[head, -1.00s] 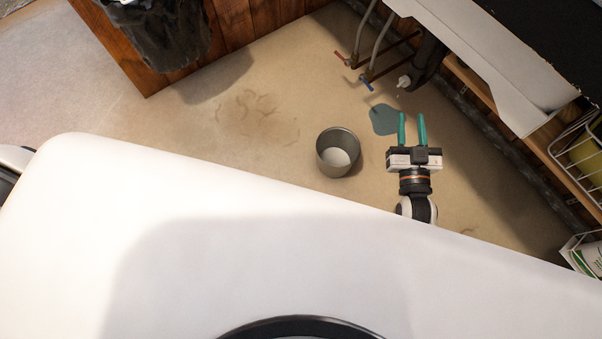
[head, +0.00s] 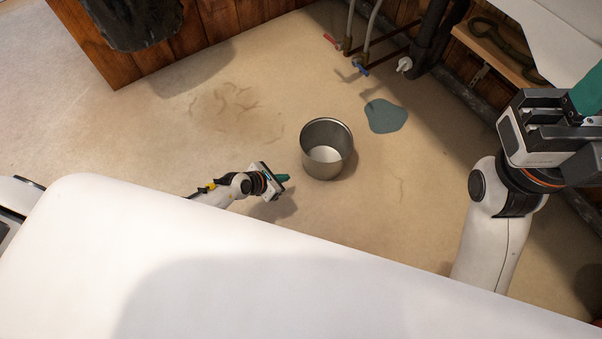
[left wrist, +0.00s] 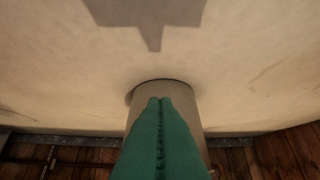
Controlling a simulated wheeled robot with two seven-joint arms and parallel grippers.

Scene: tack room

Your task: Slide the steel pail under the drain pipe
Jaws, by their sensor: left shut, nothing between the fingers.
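The steel pail (head: 327,160) stands upright on the floor, open at the top. My right gripper (head: 588,95) is raised at the right edge, partly cut off.
A red-handled valve (head: 332,40) and a blue-handled valve (head: 361,69) are on pipes behind the pail. A wooden shelf (head: 497,50) is at the upper right. The floor between pail and puddle is clear.

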